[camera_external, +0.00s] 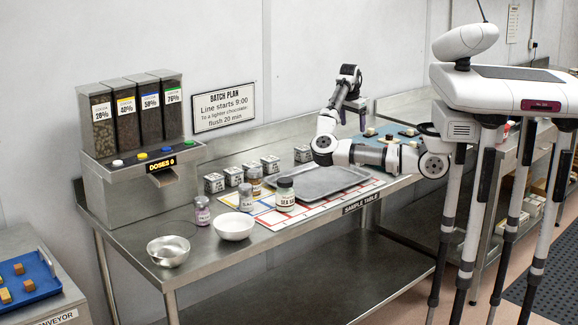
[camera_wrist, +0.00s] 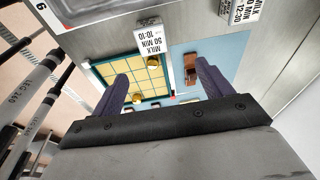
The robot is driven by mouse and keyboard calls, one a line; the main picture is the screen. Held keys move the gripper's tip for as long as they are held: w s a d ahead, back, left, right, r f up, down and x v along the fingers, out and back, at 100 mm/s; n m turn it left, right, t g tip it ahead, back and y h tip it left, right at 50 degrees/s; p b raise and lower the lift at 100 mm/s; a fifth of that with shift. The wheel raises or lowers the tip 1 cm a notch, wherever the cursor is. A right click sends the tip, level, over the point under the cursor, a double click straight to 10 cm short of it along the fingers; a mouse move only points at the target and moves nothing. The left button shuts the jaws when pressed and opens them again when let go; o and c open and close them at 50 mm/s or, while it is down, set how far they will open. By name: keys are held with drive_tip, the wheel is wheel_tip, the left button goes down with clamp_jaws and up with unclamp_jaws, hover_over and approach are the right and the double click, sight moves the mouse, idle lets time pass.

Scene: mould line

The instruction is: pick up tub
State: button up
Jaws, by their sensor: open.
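The task's tub is not certain to me. In the external view a jar with a dark green lid, labelled "SEA SALT" (camera_external: 285,193), stands upright on the sample table. None of these jars shows there.
A metal tray (camera_external: 320,181) lies beside the jars, with several labelled cubes behind. A white bowl (camera_external: 234,227) and a metal bowl (camera_external: 168,251) stand at the front left. Below my gripper are a yellow gridded mould (camera_wrist: 128,75) and a brown piece (camera_wrist: 191,60) on blue.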

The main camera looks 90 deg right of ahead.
drive_tip(key=shift+y, duration=0.4)
drive_tip(key=f, duration=0.6)
drive_tip(key=s+f, duration=0.1)
drive_tip(key=f, duration=0.2)
drive_tip(key=shift+d+p, duration=0.25)
drive_tip(key=shift+p, duration=0.05)
drive_tip(key=shift+s+f+p, duration=0.2)
drive_tip(key=shift+f+p, duration=0.25)
drive_tip(key=shift+f, duration=0.95)
drive_tip(key=shift+s+f+p, duration=0.15)
drive_tip(key=shift+f+p, duration=0.25)
drive_tip(key=shift+f, duration=0.95)
drive_tip(key=c, duration=1.1)
